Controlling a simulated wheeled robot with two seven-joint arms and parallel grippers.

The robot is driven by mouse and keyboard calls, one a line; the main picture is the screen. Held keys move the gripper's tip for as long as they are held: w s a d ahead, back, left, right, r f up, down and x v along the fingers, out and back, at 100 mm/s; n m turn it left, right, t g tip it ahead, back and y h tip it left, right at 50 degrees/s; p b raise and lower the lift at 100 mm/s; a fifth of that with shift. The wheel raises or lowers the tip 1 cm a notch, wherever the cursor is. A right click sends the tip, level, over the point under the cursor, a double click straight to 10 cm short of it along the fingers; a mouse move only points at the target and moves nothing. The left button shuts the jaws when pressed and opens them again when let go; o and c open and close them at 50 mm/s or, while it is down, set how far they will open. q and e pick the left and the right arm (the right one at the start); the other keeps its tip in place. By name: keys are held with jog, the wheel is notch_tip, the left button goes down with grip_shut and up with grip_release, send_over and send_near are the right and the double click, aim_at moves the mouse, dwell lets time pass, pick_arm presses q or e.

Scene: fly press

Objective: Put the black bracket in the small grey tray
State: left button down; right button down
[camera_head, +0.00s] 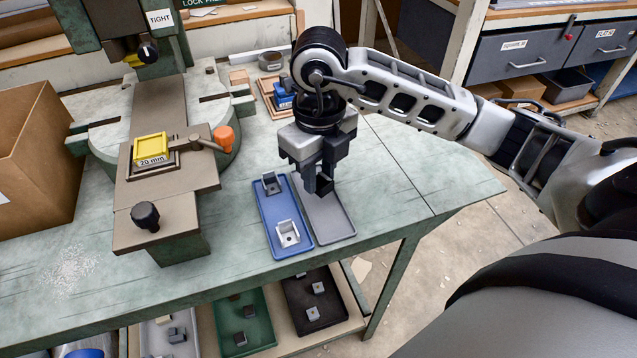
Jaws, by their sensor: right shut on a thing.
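The small grey tray (331,222) lies on the green bench top, right beside a blue tray. My right gripper (319,184) points down over the far half of the grey tray. It is shut on the black bracket (324,184), which is small and partly hidden by the fingers. I cannot tell whether the bracket touches the tray floor. My left gripper is out of view.
The blue tray (273,213) holds a dark grey bracket (271,185) and a light one (288,234). The fly press (160,160), with a yellow block (151,148) on it, stands to the left. A cardboard box (35,160) is at far left. Bench space right of the trays is clear.

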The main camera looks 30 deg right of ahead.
aim_at(318, 176)
jog(key=f, duration=0.3)
jog(key=shift+w+d+f, duration=0.1)
jog(key=shift+w+f, duration=0.1)
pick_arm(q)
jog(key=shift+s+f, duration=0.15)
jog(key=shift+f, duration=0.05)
pick_arm(e)
jog(key=shift+f, duration=0.1)
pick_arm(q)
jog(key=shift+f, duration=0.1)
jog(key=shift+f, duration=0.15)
pick_arm(e)
jog(key=shift+f, duration=0.1)
